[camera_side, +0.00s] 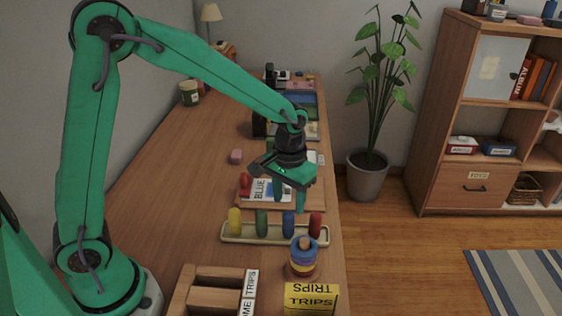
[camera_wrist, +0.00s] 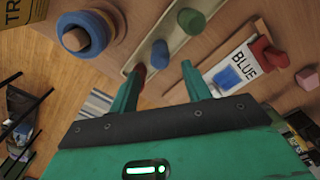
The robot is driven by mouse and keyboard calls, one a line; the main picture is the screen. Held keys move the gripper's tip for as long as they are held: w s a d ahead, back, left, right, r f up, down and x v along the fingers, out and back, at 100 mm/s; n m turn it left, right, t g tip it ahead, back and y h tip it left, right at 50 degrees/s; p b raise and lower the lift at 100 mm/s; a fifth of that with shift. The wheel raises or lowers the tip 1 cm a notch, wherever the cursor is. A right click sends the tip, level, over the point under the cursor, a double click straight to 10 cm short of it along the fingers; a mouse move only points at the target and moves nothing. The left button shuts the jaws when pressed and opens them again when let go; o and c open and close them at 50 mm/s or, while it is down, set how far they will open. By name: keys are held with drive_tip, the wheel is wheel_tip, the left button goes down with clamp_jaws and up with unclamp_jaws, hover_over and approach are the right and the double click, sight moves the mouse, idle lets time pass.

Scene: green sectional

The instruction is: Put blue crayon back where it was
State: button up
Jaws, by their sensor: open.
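The blue crayon (camera_side: 288,224) stands upright in a pale holder (camera_side: 260,239), between a green crayon (camera_side: 261,222) and a red crayon (camera_side: 315,224). A yellow crayon (camera_side: 235,220) stands at the left end. In the wrist view, the blue crayon (camera_wrist: 160,53) shows just beyond and between my fingertips, apart from them. My gripper (camera_side: 289,207) is open and empty, pointing down above and slightly behind the holder in the side view. Its open fingers also show in the wrist view (camera_wrist: 160,74).
A card reading BLUE (camera_side: 262,191) lies on a wooden board behind the holder, with red pieces beside it. A ring stacker (camera_side: 303,259) stands in front, near a yellow TRIPS box (camera_side: 311,299) and a wooden tray (camera_side: 207,299). A pink block (camera_side: 236,156) lies behind. The table's left-middle is clear.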

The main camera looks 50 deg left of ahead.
drive_tip(key=shift+r, duration=1.7)
drive_tip(key=shift+s+a+r, duration=0.2)
drive_tip(key=shift+s+r, duration=0.1)
drive_tip(key=shift+r, duration=0.2)
drive_tip(key=s+a+r+m+t, duration=0.1)
drive_tip(key=s+a+r+t, duration=0.1)
drive_tip(key=s+r, duration=0.3)
drive_tip(key=s+a+r+t, duration=0.3)
drive_tip(key=s+a+r, duration=0.1)
drive_tip(key=s, duration=0.8)
drive_tip(key=shift+a+r+m+t, duration=0.25)
drive_tip(key=shift+r+m+t, duration=0.05)
drive_tip(key=shift+r+m, duration=0.15)
